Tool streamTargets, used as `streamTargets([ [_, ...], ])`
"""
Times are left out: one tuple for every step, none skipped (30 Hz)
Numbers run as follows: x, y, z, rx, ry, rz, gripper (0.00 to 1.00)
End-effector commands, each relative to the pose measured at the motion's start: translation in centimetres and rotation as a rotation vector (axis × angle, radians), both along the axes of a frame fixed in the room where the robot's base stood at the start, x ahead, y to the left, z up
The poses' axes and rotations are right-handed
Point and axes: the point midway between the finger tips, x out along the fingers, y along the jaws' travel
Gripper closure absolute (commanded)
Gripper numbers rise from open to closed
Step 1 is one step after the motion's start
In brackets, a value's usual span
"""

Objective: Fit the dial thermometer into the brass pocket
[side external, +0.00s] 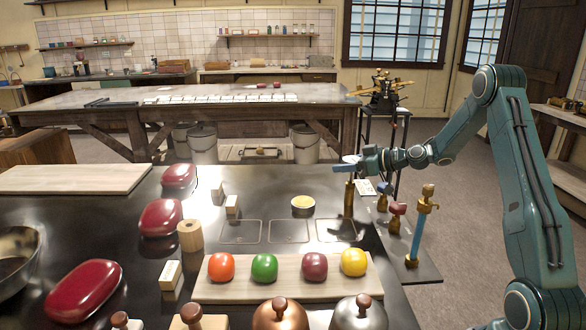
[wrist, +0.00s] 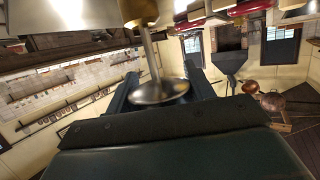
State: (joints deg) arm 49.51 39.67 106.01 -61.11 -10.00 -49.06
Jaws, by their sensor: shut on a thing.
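My gripper (side external: 347,166) reaches in from the right above the black bench and is shut on the dial thermometer. In the wrist view, the thermometer's round metal dial (wrist: 160,92) sits between the two dark fingers, and its thin stem runs to the brass pocket (wrist: 138,10). In the side view the brass pocket (side external: 348,200) stands upright on the bench, directly below the gripper. A length of stem shows between dial and pocket. The stem's end is hidden at the brass, so I cannot tell how deep it is.
A wooden board (side external: 284,283) with red, green, maroon and yellow balls lies in front. A small yellow-topped dish (side external: 303,203) is left of the pocket. A stand with a blue tube (side external: 417,235) and brass fittings is close on the right. Flat outlined panels (side external: 289,231) lie between.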

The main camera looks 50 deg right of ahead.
Motion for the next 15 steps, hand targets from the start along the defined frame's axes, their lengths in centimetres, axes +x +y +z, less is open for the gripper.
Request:
streamTargets([
  [0.0, 0.0, -0.09, 0.0, -0.001, 0.0, 0.71],
  [0.0, 0.0, -0.14, 0.0, -0.001, 0.0, 0.71],
  [0.0, 0.0, -0.2, 0.0, -0.001, 0.0, 0.71],
  [0.01, 0.0, -0.25, 0.0, -0.001, 0.0, 0.71],
  [0.0, 0.0, -0.3, 0.0, -0.001, 0.0, 0.71],
  [0.0, 0.0, -0.37, 0.0, -0.001, 0.0, 0.71],
  [0.0, 0.0, -0.42, 0.001, -0.001, 0.0, 0.71],
  [0.0, 0.0, -0.47, 0.001, -0.001, 0.0, 0.71],
  [0.0, 0.0, -0.53, 0.001, -0.001, 0.0, 0.71],
  [0.0, -0.01, -0.59, 0.001, -0.001, 0.0, 0.71],
  [0.0, -0.01, -0.64, 0.001, -0.001, 0.0, 0.71],
  [0.0, -0.01, -0.71, 0.001, -0.001, 0.0, 0.71],
  [0.01, -0.01, -0.77, 0.001, -0.001, 0.0, 0.71],
  [0.0, -0.01, -0.82, 0.001, -0.001, -0.001, 0.71],
  [0.01, -0.01, -0.89, 0.001, -0.001, -0.001, 0.71],
])
